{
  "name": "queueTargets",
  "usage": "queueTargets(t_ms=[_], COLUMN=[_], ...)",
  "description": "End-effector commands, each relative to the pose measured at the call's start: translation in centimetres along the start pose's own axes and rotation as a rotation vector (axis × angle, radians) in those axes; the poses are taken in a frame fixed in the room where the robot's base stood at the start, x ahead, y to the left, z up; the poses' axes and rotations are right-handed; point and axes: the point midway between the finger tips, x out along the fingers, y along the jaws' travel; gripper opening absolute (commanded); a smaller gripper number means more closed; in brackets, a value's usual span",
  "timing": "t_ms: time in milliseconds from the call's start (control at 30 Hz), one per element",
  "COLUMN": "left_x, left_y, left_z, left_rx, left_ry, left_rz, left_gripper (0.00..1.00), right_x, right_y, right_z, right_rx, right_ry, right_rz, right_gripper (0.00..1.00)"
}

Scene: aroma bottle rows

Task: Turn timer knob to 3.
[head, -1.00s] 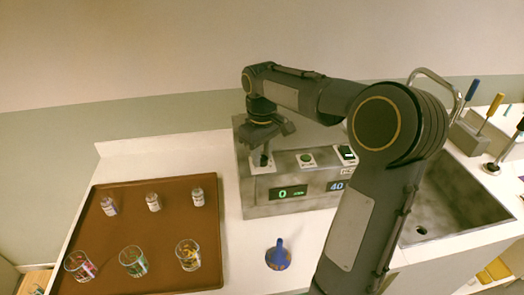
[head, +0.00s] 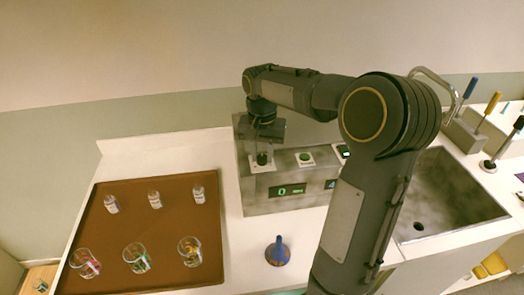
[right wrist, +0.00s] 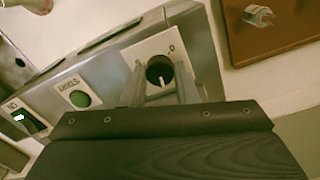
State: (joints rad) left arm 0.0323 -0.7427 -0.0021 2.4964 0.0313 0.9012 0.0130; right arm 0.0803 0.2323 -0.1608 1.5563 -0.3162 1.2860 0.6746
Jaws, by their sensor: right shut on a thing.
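The timer knob (right wrist: 159,72) is a round dark knob with a light pointer line, on a white plate on top of a grey metal box (head: 258,205). In the head view the knob (head: 262,159) sits at the box's left end. My right gripper (right wrist: 162,84) reaches down from above, with one finger on each side of the knob, shut on it; the gripper also shows in the head view (head: 263,148). A green-lit display (head: 288,190) on the box front reads 0. My left gripper is out of view.
A green START button (head: 305,157) and a switch (head: 344,151) sit right of the knob. A brown tray (head: 130,220) with small bottles and glasses lies left. A blue funnel-like item (head: 278,252) stands in front. A sink (head: 455,190) is right.

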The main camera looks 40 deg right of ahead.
Motion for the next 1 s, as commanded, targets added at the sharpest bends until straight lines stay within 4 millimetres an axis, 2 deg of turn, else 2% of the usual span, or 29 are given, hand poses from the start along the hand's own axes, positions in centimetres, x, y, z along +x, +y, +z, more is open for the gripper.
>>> queueTargets(t_ms=[400, 1000], left_x=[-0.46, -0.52], left_y=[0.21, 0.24], left_z=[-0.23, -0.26], left_rx=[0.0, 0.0], left_ry=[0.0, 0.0], left_rz=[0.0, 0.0], left_gripper=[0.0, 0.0], right_x=[-0.13, -0.09], right_y=[0.01, 0.01], right_z=[-0.07, -0.09], right_rx=[0.247, 0.306], right_ry=[0.003, 0.003], right_rz=[-0.002, -0.002], right_gripper=[0.04, 0.04])
